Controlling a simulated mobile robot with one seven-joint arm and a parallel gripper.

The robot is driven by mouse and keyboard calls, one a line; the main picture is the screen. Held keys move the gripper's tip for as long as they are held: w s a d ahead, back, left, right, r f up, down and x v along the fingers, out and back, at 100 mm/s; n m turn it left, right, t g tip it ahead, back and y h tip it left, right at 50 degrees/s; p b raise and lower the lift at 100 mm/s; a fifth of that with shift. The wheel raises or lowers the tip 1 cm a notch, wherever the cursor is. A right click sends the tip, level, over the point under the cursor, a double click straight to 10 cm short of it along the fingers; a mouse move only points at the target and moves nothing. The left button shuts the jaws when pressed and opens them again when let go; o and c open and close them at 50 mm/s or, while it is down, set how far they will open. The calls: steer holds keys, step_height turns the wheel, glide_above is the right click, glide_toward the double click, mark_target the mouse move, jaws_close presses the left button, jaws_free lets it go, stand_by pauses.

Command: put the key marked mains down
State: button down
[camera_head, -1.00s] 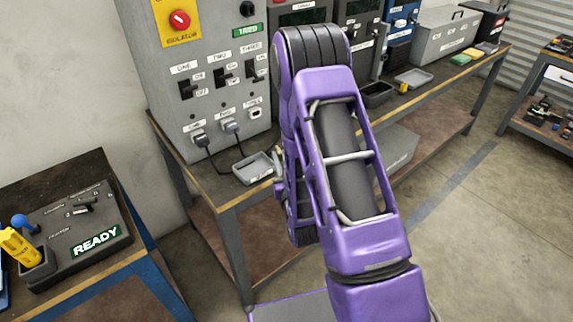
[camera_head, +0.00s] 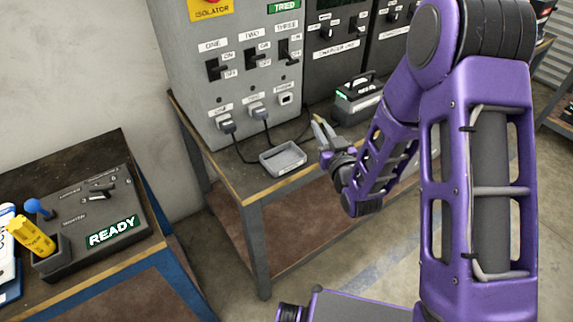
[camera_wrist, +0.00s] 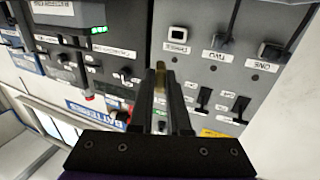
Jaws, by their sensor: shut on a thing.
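My gripper (camera_head: 324,130) is above the front of the grey bench, just right of the small grey tray. In the wrist view, my gripper (camera_wrist: 161,76) is shut on a small brass-coloured piece (camera_wrist: 160,84), which I take to be the key. Most of it is hidden between the fingers, and no mains marking can be read. In the head view I cannot make the key out. The grey tray (camera_head: 268,171) sits on the bench below the panel and looks empty.
The grey panel (camera_head: 205,100) behind has switches labelled ONE, TWO and THREE, with two plugged cables hanging to the bench. A black handled case (camera_head: 356,98) stands right of the gripper. At left is a control box (camera_head: 75,242) reading READY, with a yellow handset (camera_head: 32,238).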

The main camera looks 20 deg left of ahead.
steer(key=s+a+r+n+g+y+b, duration=0.1)
steer(key=s+a+n+g+y, duration=0.1)
steer(key=a, duration=0.4)
steer(key=s+a+r+n+g+y, duration=0.1)
steer(key=s+a+y, duration=0.1)
steer(key=a, duration=0.3)
glide_above(273, 165)
step_height(273, 165, down, 5)
steer(key=shift+f+b, duration=0.15)
steer(key=shift+b, duration=0.25)
steer(key=shift+f+b, duration=0.3)
steer(key=shift+f, duration=1.85)
steer(key=shift+d+f+b, duration=0.1)
steer(key=shift+f+b, duration=0.35)
steer(key=c, duration=0.9)
jaws_free()
steer(key=shift+r, duration=0.1)
steer(key=shift+r, duration=0.15)
